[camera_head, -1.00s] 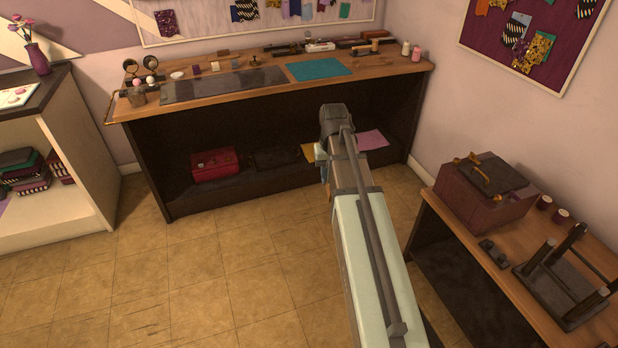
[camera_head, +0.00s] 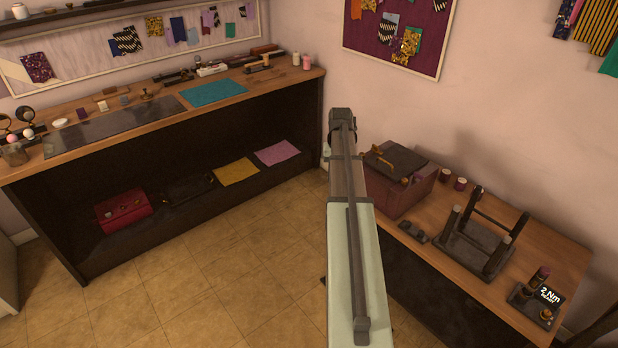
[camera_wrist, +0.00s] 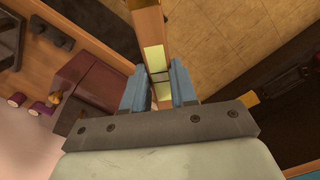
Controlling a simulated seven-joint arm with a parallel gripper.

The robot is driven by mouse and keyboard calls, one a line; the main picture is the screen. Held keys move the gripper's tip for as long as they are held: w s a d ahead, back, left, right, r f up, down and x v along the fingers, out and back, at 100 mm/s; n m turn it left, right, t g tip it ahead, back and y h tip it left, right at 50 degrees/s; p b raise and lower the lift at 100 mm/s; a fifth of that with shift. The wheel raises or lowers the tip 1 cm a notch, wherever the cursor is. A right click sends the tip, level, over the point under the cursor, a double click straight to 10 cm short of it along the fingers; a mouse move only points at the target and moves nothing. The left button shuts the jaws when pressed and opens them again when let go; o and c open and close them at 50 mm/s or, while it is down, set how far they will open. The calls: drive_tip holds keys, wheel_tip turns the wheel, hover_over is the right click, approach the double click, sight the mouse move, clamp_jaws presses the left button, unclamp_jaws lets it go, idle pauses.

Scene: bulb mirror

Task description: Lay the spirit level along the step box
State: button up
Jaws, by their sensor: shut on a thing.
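The spirit level (camera_wrist: 154,58) is a wood-coloured bar with a pale yellow-green vial crossed by dark lines. It shows in the wrist view, running up from between the blue fingers of my gripper (camera_wrist: 159,80). My gripper is shut on the level and holds it over the floor. In the head view my arm hides most of the fingers and the level. I cannot tell for sure which thing is the step box. A maroon box (camera_head: 404,193) with a dark top and brass-coloured parts stands on the right table, just right of my arm.
A long workbench (camera_head: 165,112) at the left carries a teal mat (camera_head: 214,91) and several tools. Tiled floor (camera_head: 230,270) lies open between them.

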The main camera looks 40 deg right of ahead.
drive_tip(key=s+d+f, duration=0.2)
drive_tip(key=d, duration=1.2)
drive_tip(key=n, duration=0.6)
hover_over(377, 175)
drive_tip(key=shift+w+f+n, duration=0.1)
drive_tip(key=shift+f+n, duration=0.2)
drive_tip(key=shift+n, duration=0.6)
drive_tip(key=shift+f, duration=2.15)
drive_tip(key=shift+f, duration=0.5)
